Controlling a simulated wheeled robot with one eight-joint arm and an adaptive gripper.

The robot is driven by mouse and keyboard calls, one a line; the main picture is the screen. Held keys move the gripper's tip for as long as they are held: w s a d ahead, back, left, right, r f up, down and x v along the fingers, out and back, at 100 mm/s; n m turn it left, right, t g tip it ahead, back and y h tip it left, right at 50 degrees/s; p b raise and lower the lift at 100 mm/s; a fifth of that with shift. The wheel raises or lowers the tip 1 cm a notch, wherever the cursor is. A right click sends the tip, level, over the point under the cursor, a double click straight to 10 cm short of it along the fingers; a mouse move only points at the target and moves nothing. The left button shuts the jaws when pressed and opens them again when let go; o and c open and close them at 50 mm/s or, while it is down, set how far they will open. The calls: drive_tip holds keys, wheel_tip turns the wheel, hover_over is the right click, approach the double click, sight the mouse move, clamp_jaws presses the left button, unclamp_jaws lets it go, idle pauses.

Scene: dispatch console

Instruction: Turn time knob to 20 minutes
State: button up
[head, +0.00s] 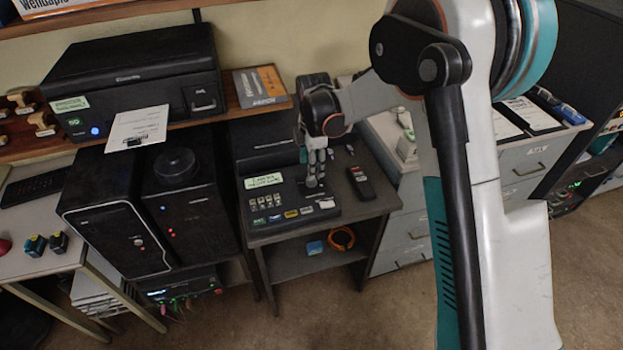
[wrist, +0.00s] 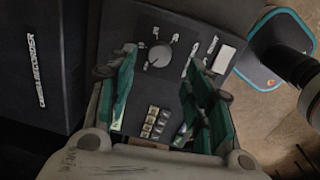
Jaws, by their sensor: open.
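The time knob (wrist: 158,56) is a round dark grey dial on a black console panel in the wrist view, with small white marks around it. A light line shows at its lower left; the numbers are too small to read. My gripper (wrist: 162,72) is open, its teal fingers on either side of the panel area below the knob, nothing between them. The console has a lit display (head: 263,182) and a row of buttons (head: 291,214).
A black handset (head: 361,182) lies on the stand right of the console. A tall black computer case (head: 115,215) stands to the left. A grey drawer cabinet (head: 525,165) is at the right. An orange coil (head: 342,238) lies on the shelf below.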

wheel_tip(320, 180, down, 6)
drive_tip(key=shift+w+r+b, duration=0.1)
drive_tip(key=shift+w+b, duration=0.05)
drive_tip(key=shift+b, duration=0.55)
drive_tip(key=c, duration=1.1)
